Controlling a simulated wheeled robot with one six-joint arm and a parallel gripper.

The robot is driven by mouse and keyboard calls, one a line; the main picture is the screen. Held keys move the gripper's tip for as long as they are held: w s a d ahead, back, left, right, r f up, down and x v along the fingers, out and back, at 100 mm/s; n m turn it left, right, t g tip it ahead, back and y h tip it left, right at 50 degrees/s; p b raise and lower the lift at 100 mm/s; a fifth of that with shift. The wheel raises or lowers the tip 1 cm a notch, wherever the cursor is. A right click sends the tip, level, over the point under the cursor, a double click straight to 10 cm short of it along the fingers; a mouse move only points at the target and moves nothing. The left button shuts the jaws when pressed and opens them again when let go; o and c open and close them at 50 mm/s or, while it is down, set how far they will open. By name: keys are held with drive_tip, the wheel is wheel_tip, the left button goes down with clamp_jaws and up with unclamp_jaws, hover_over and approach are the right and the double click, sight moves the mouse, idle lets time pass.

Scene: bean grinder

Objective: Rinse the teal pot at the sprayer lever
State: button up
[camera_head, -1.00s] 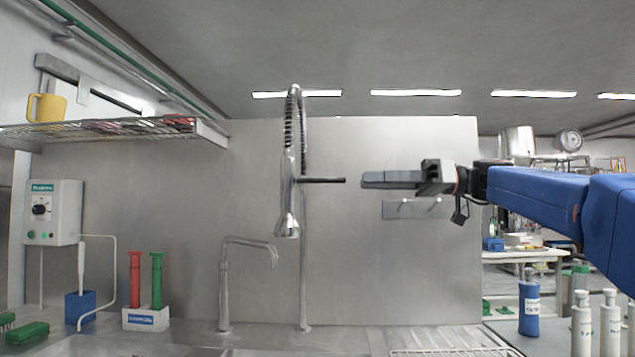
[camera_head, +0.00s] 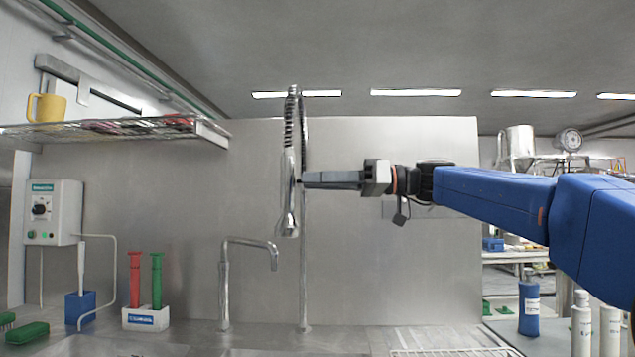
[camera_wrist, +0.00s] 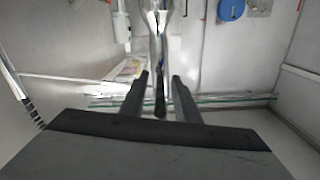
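The metal sprayer (camera_head: 289,205) hangs from its coiled spring hose in front of the steel wall; it also shows in the wrist view (camera_wrist: 158,20). Its dark lever (camera_wrist: 160,103) points toward my wrist and lies between my two fingers, with a gap on each side. My gripper (camera_head: 306,180) reaches in from the right, level with the lever, its fingertips close to the sprayer body; the wrist view (camera_wrist: 160,78) shows the fingers apart. In the head view my fingers hide most of the lever. I see no teal pot in either view.
A bent faucet (camera_head: 250,243) stands at the sink, left of and below the sprayer. A wire shelf (camera_head: 110,130) with a yellow mug (camera_head: 47,108) is at upper left. Bottles (camera_head: 529,308) stand at lower right. The wall right of the sprayer is clear below my arm.

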drive_tip(key=shift+a, duration=0.1)
clamp_jaws()
drive_tip(key=shift+f+y, duration=0.3)
drive_tip(key=shift+y, duration=0.5)
unclamp_jaws()
